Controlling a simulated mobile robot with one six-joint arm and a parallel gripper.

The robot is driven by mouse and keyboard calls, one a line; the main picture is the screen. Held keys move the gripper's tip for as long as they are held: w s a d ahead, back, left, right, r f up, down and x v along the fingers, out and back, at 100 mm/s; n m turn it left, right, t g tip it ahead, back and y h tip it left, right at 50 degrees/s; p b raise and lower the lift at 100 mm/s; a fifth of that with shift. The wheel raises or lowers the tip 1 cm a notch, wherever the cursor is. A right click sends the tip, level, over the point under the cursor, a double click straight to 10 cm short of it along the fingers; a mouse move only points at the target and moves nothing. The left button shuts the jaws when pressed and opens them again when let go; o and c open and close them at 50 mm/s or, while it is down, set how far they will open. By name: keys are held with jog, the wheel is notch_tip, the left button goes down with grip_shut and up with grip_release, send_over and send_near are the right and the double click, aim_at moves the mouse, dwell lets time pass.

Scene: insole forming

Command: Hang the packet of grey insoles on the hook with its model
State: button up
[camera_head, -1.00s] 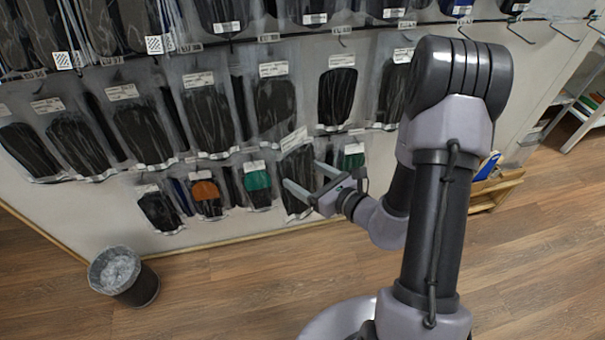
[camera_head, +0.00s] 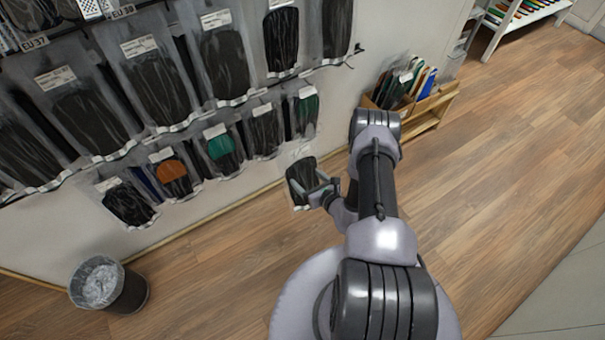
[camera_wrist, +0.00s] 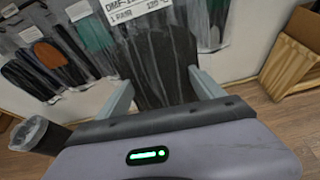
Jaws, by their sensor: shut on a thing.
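My gripper (camera_head: 318,190) is shut on a clear packet of dark grey insoles (camera_head: 301,178). The packet is upright, in front of the wall and below the lowest row of packets. In the wrist view the packet (camera_wrist: 158,60) stands between the two fingers, with a white label printed at its top. Its lower end is hidden behind my gripper (camera_wrist: 163,88). On the wall's lowest row hang a dark packet (camera_head: 263,132), green packets (camera_head: 221,148) and (camera_head: 307,108), an orange-and-dark packet (camera_head: 172,176) and a black packet (camera_head: 128,204). Their hooks are too small to make out.
Larger dark packets (camera_head: 160,85) fill the rows above. A waste bin (camera_head: 107,287) stands at the lower left. A wooden rack (camera_head: 428,104) with colourful insoles stands to the right by the wall. The wooden floor between them is mostly clear.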

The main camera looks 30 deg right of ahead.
jog(key=w+b, duration=0.2)
jog(key=w, duration=0.5)
jog(key=shift+w+a, duration=0.2)
